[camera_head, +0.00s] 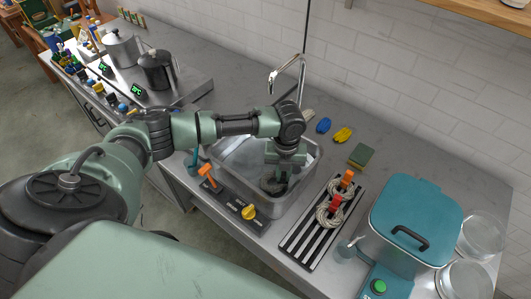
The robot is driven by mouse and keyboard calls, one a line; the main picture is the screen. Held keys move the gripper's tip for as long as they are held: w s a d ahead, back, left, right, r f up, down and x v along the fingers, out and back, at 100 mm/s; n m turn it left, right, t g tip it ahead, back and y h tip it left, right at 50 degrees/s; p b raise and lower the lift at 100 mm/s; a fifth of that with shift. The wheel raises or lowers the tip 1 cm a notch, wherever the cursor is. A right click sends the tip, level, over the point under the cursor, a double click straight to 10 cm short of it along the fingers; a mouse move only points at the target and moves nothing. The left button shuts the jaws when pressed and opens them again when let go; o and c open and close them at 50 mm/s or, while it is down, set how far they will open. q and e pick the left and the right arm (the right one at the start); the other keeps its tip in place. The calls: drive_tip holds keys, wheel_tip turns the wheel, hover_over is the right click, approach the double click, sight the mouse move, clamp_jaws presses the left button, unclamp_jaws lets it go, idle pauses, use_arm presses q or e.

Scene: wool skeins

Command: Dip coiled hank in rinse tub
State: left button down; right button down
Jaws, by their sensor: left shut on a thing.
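The rinse tub (308,172) is a grey metal basin set in the counter under the faucet. My left arm reaches over it from the left. My left gripper (275,184) points down inside the tub and is shut on a dark, small thing there, which looks like the coiled hank; the gripper hides much of it. I cannot tell how deep it sits or whether it touches the bottom. Two pale coiled hanks (325,217) with orange-red tags lie on the slatted rack (297,243) right of the tub. My right gripper is not in view.
A faucet (289,72) rises behind the tub. A teal-lidded box (418,212) and glass bowls (482,236) stand at the right. An orange lever (207,171) and a yellow knob (248,212) sit on the front panel. Metal pots (157,72) stand at the left.

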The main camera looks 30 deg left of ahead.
use_arm(q)
drive_tip(key=shift+s+d+r+p, duration=0.25)
drive_tip(key=shift+s+r+p, duration=0.05)
drive_tip(key=shift+s+p, duration=0.2)
drive_tip(key=shift+w+f, duration=0.15)
drive_tip(key=shift+w, duration=0.05)
drive_tip(key=shift+w+a+f+b, duration=0.3)
drive_tip(key=shift+w+a+b, duration=0.05)
drive_tip(key=shift+w+b, duration=0.2)
drive_tip(key=shift+s+r, duration=0.1)
drive_tip(key=shift+s+d+r+p, duration=0.15)
drive_tip(key=shift+s+r+p, duration=0.05)
drive_tip(key=shift+p, duration=0.4)
drive_tip(key=shift+s+d+r+p, duration=0.15)
drive_tip(key=shift+s+d+p, duration=0.05)
drive_tip(key=shift+s+p, duration=0.25)
